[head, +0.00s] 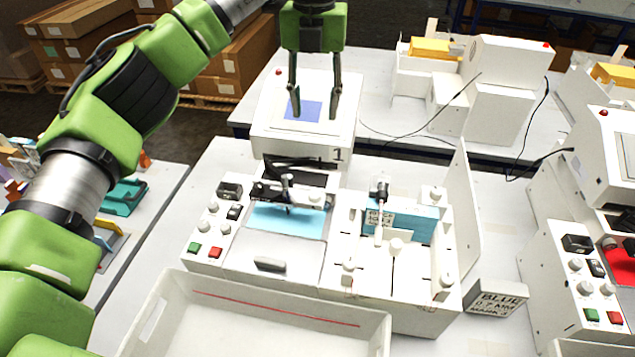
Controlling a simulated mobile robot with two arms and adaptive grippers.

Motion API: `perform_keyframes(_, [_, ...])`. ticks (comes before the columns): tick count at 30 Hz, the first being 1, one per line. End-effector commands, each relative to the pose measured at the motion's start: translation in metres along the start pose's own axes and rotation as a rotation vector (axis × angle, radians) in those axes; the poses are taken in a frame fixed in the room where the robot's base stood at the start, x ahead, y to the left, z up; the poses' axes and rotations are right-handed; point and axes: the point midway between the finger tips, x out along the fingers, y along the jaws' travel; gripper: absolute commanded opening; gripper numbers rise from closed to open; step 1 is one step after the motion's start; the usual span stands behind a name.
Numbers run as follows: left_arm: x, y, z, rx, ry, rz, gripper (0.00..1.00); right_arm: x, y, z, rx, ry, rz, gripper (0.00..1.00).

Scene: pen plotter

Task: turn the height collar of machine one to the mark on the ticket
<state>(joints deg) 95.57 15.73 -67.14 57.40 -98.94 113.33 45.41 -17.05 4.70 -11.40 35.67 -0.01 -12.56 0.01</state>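Machine one (240,262) stands in the middle of the table, with a "1" on its housing. Its pen carriage (287,190) sits over a light blue sheet. The height collar is too small to tell apart on it. A dark-topped post (380,190) stands in the white unit (400,305) joined at its right. The ticket (497,300) is a grey block at lower right; it reads "BLUE", "0.7 MM" and "MARK" with a blurred digit, possibly 3. My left gripper (314,115) is open and empty, fingers down in front of the machine's screen housing. My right gripper is out of view.
A white tray (170,310) with a red line inside lies in front of the machine. A green and a red button sit at the panel's left. Another machine (585,270) stands at right, and more stand on the table behind. A tall white panel (462,210) rises beside the unit.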

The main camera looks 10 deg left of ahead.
Motion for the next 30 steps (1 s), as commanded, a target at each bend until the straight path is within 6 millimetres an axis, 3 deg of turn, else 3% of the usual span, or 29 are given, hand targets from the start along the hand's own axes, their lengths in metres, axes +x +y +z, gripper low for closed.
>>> perform_keyframes(12, [0.055,0.000,0.000,0.000,0.001,0.000,0.38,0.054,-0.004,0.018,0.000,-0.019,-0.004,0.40])
perform_keyframes(21, [0.093,0.000,0.000,0.000,0.000,0.000,0.38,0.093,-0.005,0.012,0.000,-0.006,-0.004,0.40])
perform_keyframes(26, [0.101,0.001,0.000,-0.001,0.003,0.001,0.38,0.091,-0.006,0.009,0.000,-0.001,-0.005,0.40])
perform_keyframes(30, [0.120,0.001,-0.001,0.001,0.004,0.001,0.38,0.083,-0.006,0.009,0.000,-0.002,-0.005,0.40])
